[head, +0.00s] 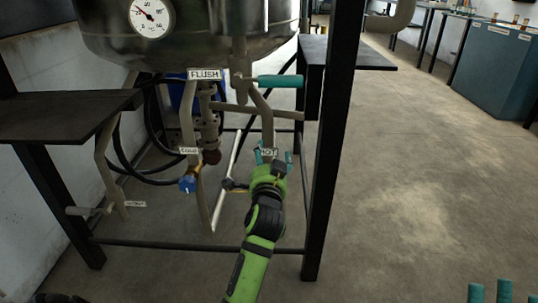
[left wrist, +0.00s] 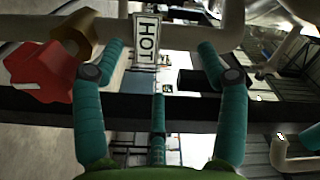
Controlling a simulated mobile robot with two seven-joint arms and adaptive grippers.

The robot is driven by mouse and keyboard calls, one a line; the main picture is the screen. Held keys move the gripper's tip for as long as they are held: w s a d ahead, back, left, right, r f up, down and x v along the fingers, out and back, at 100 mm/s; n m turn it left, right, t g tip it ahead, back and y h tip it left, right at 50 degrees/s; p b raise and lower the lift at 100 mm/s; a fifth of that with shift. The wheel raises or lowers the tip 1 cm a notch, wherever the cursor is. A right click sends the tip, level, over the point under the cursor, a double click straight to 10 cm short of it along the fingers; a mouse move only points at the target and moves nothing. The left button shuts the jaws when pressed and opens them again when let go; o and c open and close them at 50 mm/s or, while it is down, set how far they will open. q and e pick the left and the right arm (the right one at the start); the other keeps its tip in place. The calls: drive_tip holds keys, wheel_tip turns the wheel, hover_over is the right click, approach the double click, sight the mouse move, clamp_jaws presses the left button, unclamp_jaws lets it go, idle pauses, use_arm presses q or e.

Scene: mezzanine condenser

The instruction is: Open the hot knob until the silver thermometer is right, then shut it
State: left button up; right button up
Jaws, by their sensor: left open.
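My left gripper (head: 274,160) is open at the HOT label (head: 268,153), low under the silver tank. In the left wrist view the gripper (left wrist: 160,52) has the HOT label (left wrist: 147,40) between its teal fingers. A red knob (left wrist: 38,75) with a brass neck sits left of the fingers, outside their gap and partly behind one; I cannot tell if they touch. The red knob is hidden in the head view. A round thermometer dial (head: 152,18) with a white face is on the tank; its needle points up-left. Teal fingertips of my right gripper (head: 504,292) show at the bottom right.
A blue knob (head: 187,184) hangs under the COLD label (head: 189,151). A teal-handled lever (head: 280,81) is near the FLUSH label (head: 204,75). A black frame post (head: 333,150) stands right of my left arm. Pipes and a crossbar surround the gripper; the floor at right is clear.

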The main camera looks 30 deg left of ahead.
use_arm(q)
drive_tip(key=shift+a+r, duration=0.15)
drive_tip(key=shift+r, duration=0.55)
